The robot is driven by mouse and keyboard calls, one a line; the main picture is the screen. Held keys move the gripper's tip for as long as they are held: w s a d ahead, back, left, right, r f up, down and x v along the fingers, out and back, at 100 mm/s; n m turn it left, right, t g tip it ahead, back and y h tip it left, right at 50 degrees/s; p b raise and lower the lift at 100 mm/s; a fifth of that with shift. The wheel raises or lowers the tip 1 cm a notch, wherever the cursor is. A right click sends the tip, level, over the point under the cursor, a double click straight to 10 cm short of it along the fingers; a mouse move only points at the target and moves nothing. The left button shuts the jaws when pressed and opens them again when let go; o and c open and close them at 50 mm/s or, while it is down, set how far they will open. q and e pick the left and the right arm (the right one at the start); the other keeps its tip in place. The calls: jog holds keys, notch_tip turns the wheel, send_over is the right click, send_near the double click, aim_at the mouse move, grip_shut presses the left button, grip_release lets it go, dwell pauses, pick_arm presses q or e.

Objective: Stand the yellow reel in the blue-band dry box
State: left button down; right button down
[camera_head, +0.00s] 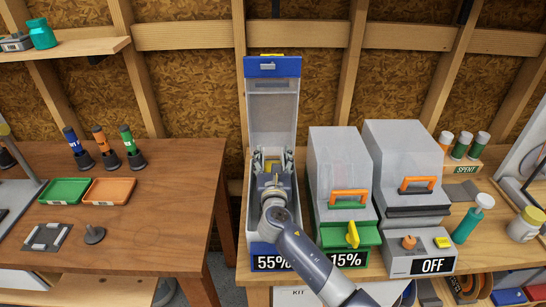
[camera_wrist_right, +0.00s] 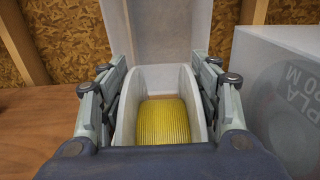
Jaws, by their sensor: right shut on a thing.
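The blue-band dry box (camera_head: 271,110) stands open on the right-hand bench, its lid raised upright with the blue band at the top and a 55% label at its front. My right gripper (camera_head: 273,156) reaches down into this box from the front. It is shut on the yellow reel (camera_wrist_right: 163,122), which shows in the right wrist view as yellow windings between two pale flanges, with a finger on each side. The reel stands upright inside the box walls. Whether it touches the box floor is hidden. My left gripper is not in view.
A green-fronted dry box (camera_head: 338,165) marked 15% stands close to the right, shut. A grey unit (camera_head: 433,265) marked OFF is beyond it. The left table (camera_head: 150,225) holds green and orange trays; a gap separates it from the bench.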

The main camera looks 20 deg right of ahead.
dwell(0.4)
jog(key=shift+c, duration=2)
grip_release()
jog(key=shift+o, duration=1)
jog(key=shift+f, duration=0.15)
jog(key=shift+o, duration=1)
jog(key=v, duration=1.2)
